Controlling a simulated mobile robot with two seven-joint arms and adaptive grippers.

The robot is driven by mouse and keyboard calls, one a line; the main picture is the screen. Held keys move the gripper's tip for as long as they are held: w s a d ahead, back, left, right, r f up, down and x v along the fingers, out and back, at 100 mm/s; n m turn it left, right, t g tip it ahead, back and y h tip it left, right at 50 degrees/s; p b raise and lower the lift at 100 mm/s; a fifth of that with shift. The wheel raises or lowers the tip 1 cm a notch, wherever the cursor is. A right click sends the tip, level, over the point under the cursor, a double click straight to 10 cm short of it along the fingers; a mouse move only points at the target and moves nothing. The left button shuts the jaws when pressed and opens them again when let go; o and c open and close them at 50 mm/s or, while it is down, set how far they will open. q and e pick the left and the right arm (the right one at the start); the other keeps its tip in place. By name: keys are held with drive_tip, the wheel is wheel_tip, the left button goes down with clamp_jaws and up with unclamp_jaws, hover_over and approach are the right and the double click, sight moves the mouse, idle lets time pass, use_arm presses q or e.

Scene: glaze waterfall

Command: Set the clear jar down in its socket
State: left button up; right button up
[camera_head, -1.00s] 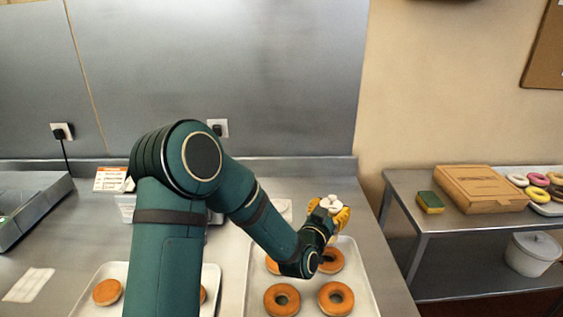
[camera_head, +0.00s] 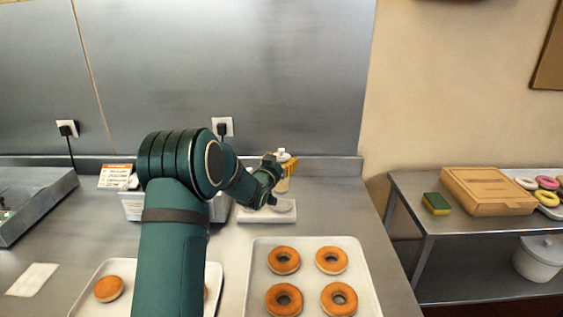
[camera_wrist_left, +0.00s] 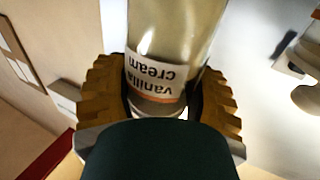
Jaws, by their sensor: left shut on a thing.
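The clear jar (camera_head: 283,184) has a white top and pale contents, and stands upright behind the donut tray, near the back wall. In the left wrist view the jar (camera_wrist_left: 175,35) shows a "vanilla cream" label, upside down. My left gripper (camera_head: 284,166) has its yellow fingers shut around the jar. In the left wrist view its fingers (camera_wrist_left: 160,90) lie on both sides of the jar. A white base plate (camera_head: 255,216) with a round feature lies just in front of and below the jar. I cannot tell whether the jar's bottom touches anything. My right gripper is out of view.
A tray of donuts (camera_head: 252,290) lies in front of the base plate. Another donut tray (camera_head: 85,305) is partly behind my left arm. A grey container (camera_head: 132,207) stands left of the plate. A side table (camera_head: 410,190) with a cardboard box (camera_head: 487,190) is at right.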

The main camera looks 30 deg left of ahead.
sight(280, 151)
use_arm(q)
drive_tip(key=shift+f+b, duration=0.6)
drive_tip(key=shift+f, duration=1.5)
drive_tip(key=shift+b, duration=0.45)
drive_tip(key=shift+s+f+b, duration=0.1)
drive_tip(key=shift+f+b, duration=0.15)
drive_tip(key=shift+b, duration=0.4)
drive_tip(key=shift+f+b, duration=0.7)
drive_tip(key=shift+b, duration=0.1)
idle(0.7)
drive_tip(key=o, duration=1.4)
drive_tip(key=shift+f, duration=0.1)
wheel_tip(280, 151, up, 10)
drive_tip(key=shift+r, duration=0.1)
